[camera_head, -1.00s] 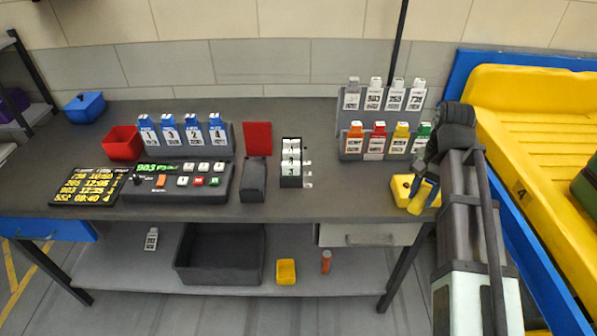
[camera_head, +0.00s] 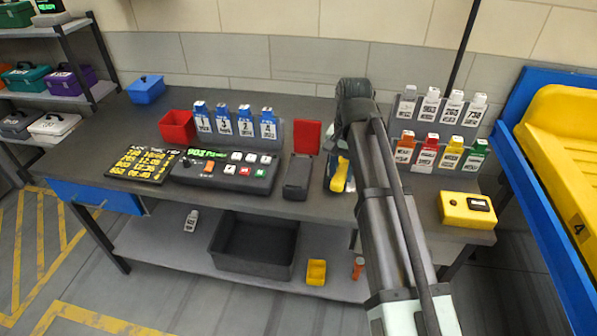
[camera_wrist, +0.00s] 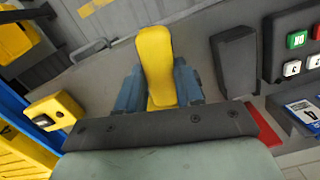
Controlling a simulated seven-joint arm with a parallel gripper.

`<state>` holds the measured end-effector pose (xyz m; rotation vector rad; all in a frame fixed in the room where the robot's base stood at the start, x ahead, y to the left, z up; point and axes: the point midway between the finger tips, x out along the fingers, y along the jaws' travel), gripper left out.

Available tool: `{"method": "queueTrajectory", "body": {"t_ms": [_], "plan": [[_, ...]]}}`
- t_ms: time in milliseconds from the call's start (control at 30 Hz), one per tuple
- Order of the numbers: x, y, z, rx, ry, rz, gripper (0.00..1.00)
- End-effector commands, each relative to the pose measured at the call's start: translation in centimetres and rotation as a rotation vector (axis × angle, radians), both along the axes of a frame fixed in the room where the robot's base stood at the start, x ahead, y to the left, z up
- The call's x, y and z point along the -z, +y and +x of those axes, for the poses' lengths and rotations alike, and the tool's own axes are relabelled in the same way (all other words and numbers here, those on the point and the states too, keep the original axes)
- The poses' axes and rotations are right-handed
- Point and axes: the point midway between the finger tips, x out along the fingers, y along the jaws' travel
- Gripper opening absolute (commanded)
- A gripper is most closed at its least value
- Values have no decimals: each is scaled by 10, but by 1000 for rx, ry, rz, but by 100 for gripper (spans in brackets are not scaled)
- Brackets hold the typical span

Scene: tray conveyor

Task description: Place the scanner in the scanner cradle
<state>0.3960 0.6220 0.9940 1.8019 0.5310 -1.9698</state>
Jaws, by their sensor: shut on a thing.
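The scanner (camera_head: 339,176) is yellow and held in my gripper (camera_head: 341,172), right of the dark block. In the wrist view the scanner (camera_wrist: 155,62) stands out between the two blue fingers of my gripper (camera_wrist: 158,88), which are shut on it. A dark grey upright block (camera_head: 298,177), likely the scanner cradle, stands near the table's front, with a red panel behind it. The block also shows in the wrist view (camera_wrist: 235,62), just right of the scanner and apart from it. My arm hides part of the table behind the gripper.
A button console (camera_head: 225,170) stands left of the block, and a red panel (camera_head: 307,137) stands behind it. A yellow box (camera_head: 467,210) is at the table's right end. The table (camera_head: 420,205) is clear near my arm.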

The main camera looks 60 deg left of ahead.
Motion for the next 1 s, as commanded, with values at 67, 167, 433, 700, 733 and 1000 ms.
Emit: {"method": "queueTrajectory", "body": {"t_ms": [67,167,433,700,733,1000], "plan": [[-4,30,-17,-43,-4,3,0],[-9,65,-36,-91,-9,6,0],[-21,140,-40,-167,-32,24,0],[-17,153,-31,-212,-69,54,0],[-15,153,-31,-213,-71,55,0],[26,153,-31,-213,-71,55,0]]}}
